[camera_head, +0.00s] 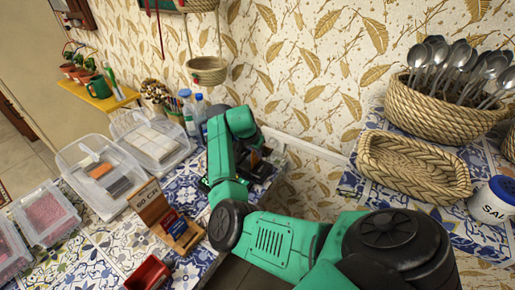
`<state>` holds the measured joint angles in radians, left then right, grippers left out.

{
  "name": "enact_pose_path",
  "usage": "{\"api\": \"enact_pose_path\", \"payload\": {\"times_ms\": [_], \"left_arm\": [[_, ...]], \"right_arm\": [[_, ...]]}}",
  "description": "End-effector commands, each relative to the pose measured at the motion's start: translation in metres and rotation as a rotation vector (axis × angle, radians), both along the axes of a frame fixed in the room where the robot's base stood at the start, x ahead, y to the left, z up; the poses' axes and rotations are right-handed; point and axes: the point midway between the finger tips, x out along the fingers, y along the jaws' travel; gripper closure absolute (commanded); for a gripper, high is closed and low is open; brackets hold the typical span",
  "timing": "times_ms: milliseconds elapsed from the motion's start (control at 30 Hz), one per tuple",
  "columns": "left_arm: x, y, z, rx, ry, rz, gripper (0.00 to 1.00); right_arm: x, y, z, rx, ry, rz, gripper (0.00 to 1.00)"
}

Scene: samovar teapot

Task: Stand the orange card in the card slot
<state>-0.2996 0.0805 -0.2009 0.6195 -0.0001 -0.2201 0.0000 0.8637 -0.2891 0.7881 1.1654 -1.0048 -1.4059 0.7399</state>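A wooden card holder (186,241) stands on the blue-and-white tiled counter, left of my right arm. A wooden sign board rises behind it, and blue and red cards (171,222) stand in it. My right gripper (256,162) points down over the counter at the foot of the wall, apart from the holder. A small orange-brown patch shows at its fingers; I cannot tell whether this is the orange card or whether the gripper holds it. The fingers are small and partly hidden by my arm. My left gripper is not in view.
Clear plastic boxes (72,154) stand at the left, and a small red box (148,273) is at the front. Bottles (188,112) stand by the wall. At the right are a spoon basket (437,112), an empty woven tray (414,167) and a salt jar (494,200).

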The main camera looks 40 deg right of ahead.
Motion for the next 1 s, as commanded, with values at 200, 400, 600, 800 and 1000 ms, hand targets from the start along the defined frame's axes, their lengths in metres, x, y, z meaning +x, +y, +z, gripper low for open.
{"api": "enact_pose_path", "payload": {"times_ms": [200,400,600,800,1000], "left_arm": [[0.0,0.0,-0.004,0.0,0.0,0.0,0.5],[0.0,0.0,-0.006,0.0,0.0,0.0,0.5],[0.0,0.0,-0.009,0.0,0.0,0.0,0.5],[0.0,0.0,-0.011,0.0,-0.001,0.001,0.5],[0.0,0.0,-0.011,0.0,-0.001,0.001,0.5]], "right_arm": [[0.0,0.0,-0.006,0.0,0.0,0.0,1.0],[0.0,0.0,-0.011,0.0,0.0,0.0,1.0],[0.0,0.0,-0.017,0.0,0.0,-0.001,1.0],[0.0,0.0,-0.022,0.0,0.001,0.0,1.0],[0.0,0.0,-0.022,0.0,0.0,0.0,0.63]]}}
